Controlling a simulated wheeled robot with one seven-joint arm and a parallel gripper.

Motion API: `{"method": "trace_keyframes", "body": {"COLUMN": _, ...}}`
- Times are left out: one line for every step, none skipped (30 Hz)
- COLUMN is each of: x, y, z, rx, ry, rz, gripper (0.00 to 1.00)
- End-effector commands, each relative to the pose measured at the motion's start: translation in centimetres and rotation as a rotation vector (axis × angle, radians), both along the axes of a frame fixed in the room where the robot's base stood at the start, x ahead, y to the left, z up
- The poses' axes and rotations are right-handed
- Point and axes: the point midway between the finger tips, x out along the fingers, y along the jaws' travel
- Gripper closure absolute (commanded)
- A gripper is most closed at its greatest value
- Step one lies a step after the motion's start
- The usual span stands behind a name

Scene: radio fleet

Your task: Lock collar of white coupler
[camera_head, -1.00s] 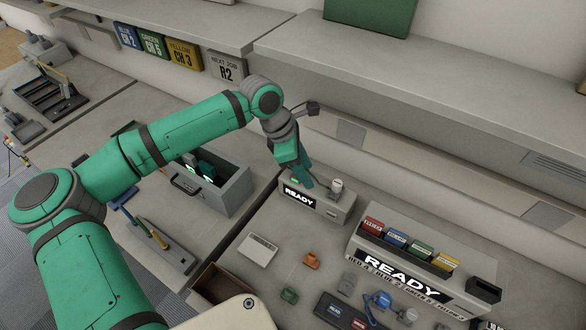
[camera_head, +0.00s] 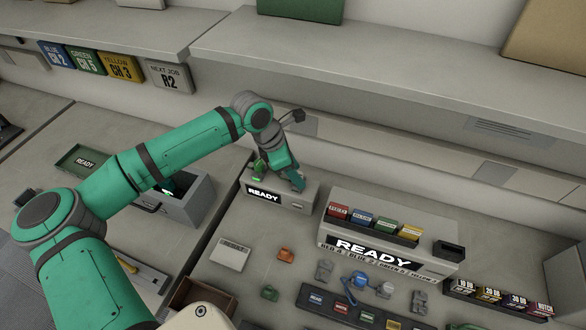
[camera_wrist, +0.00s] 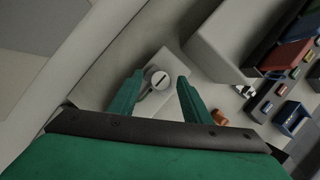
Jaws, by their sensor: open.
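The white coupler (camera_wrist: 158,79) shows in the wrist view as a round pale piece with a dark slot across its top. It stands on the small grey box (camera_head: 297,197) with the READY sign. My gripper (camera_wrist: 159,77) is open, with one teal finger on each side of the coupler. I cannot tell whether the fingers touch it. In the head view my gripper (camera_head: 282,177) is at the top of that box and mostly hides the coupler. The collar cannot be made out clearly.
A larger READY station (camera_head: 375,252) with coloured slots stands to the right. A grey drawer box (camera_head: 188,205) is to the left. Small parts, including an orange one (camera_head: 285,255) and a green one (camera_head: 269,292), lie in front. The back wall is close behind.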

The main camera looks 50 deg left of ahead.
Motion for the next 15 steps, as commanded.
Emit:
{"method": "trace_keyframes", "body": {"x": 0.0, "y": 0.0, "z": -0.01, "rx": 0.0, "ry": 0.0, "rz": 0.0, "gripper": 0.56}}
{"method": "trace_keyframes", "body": {"x": -0.01, "y": 0.0, "z": 0.0, "rx": 0.0, "ry": 0.0, "rz": 0.0, "gripper": 0.56}}
{"method": "trace_keyframes", "body": {"x": -0.01, "y": 0.0, "z": 0.0, "rx": 0.0, "ry": 0.0, "rz": 0.0, "gripper": 0.56}}
{"method": "trace_keyframes", "body": {"x": 0.0, "y": 0.0, "z": 0.0, "rx": 0.0, "ry": 0.0, "rz": 0.0, "gripper": 0.56}}
{"method": "trace_keyframes", "body": {"x": -0.01, "y": 0.0, "z": 0.0, "rx": 0.0, "ry": 0.0, "rz": 0.0, "gripper": 0.58}}
{"method": "trace_keyframes", "body": {"x": -0.05, "y": 0.04, "z": 0.0, "rx": 0.0, "ry": 0.0, "rz": 0.001, "gripper": 0.68}}
{"method": "trace_keyframes", "body": {"x": -0.09, "y": 0.09, "z": 0.0, "rx": 0.0, "ry": 0.0, "rz": 0.002, "gripper": 0.75}}
{"method": "trace_keyframes", "body": {"x": -0.13, "y": 0.13, "z": 0.0, "rx": 0.0, "ry": 0.0, "rz": 0.003, "gripper": 0.82}}
{"method": "trace_keyframes", "body": {"x": -0.18, "y": 0.2, "z": 0.0, "rx": 0.0, "ry": 0.0, "rz": 0.004, "gripper": 0.92}}
{"method": "trace_keyframes", "body": {"x": -0.22, "y": 0.24, "z": 0.0, "rx": 0.0, "ry": 0.0, "rz": 0.005, "gripper": 0.99}}
{"method": "trace_keyframes", "body": {"x": -0.25, "y": 0.26, "z": 0.01, "rx": 0.0, "ry": 0.0, "rz": 0.005, "gripper": 1.0}}
{"method": "trace_keyframes", "body": {"x": -0.27, "y": 0.3, "z": 0.0, "rx": 0.0, "ry": 0.0, "rz": 0.006, "gripper": 1.0}}
{"method": "trace_keyframes", "body": {"x": -0.29, "y": 0.33, "z": 0.0, "rx": 0.0, "ry": 0.0, "rz": 0.006, "gripper": 1.0}}
{"method": "trace_keyframes", "body": {"x": -0.31, "y": 0.36, "z": 0.0, "rx": 0.0, "ry": 0.0, "rz": 0.003, "gripper": 1.0}}
{"method": "trace_keyframes", "body": {"x": -0.31, "y": 0.4, "z": -0.01, "rx": 0.0, "ry": 0.001, "rz": -0.007, "gripper": 1.0}}
